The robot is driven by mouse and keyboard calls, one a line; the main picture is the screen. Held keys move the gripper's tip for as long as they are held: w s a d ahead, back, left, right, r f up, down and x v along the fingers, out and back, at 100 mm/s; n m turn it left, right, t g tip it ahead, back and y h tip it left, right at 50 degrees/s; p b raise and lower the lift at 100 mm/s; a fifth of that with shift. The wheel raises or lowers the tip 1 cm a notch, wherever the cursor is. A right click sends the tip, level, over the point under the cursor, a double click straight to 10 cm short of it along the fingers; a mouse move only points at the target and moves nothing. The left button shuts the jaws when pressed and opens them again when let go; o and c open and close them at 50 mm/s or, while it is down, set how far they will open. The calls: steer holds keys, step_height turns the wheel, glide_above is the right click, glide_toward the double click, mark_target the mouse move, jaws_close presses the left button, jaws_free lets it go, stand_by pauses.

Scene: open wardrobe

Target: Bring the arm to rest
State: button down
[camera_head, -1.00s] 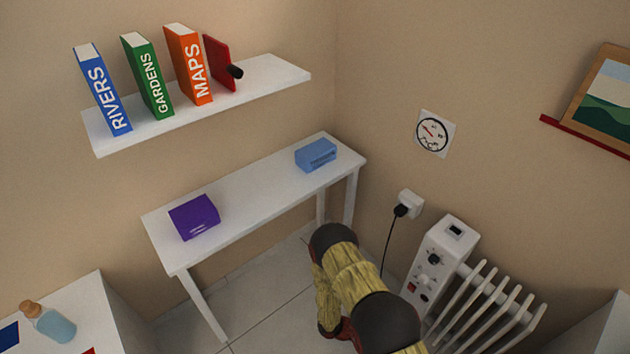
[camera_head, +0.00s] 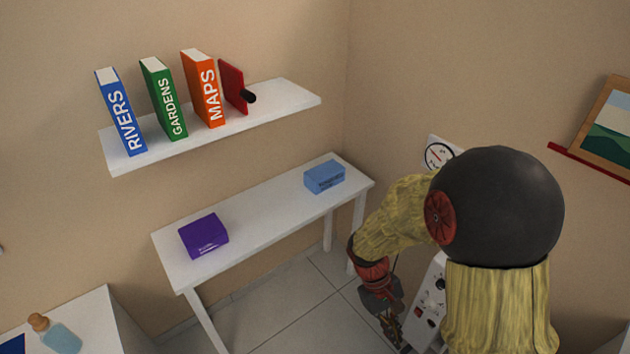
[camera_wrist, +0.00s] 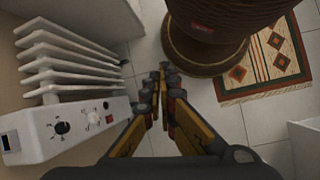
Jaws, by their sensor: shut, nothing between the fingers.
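My arm rises large at the right of the head view, with yellow, rough-skinned links and a big dark joint. It bends over and hangs down to my gripper (camera_head: 397,335), which is in front of the white heater (camera_head: 428,310). In the wrist view my gripper (camera_wrist: 160,76) has its two fingertips close together, shut and empty, above the tiled floor. The heater (camera_wrist: 70,131) stands to its left there, apart from the fingers. My arm hides most of the heater in the head view.
A white table (camera_head: 262,235) bears a purple box (camera_head: 204,236) and a blue box (camera_head: 324,177). Above it a shelf (camera_head: 290,97) holds several books. A wall gauge (camera_head: 437,154) is partly hidden by my arm. A patterned rug (camera_wrist: 262,70) lies right of my fingers.

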steer(key=s+r+m+t+y+p, duration=0.1)
steer(key=r+t, duration=0.4)
steer(key=r, duration=0.9)
steer(key=s+r+m+t+y+p, duration=0.1)
steer(key=s+r+t, duration=0.4)
steer(key=r, duration=1)
steer(key=m+y, duration=0.1)
steer(key=m, duration=0.1)
steer(key=shift+s+a+r+m+y, duration=0.2)
steer(key=shift+s+a+m+y, duration=0.2)
steer(key=shift+d, duration=0.1)
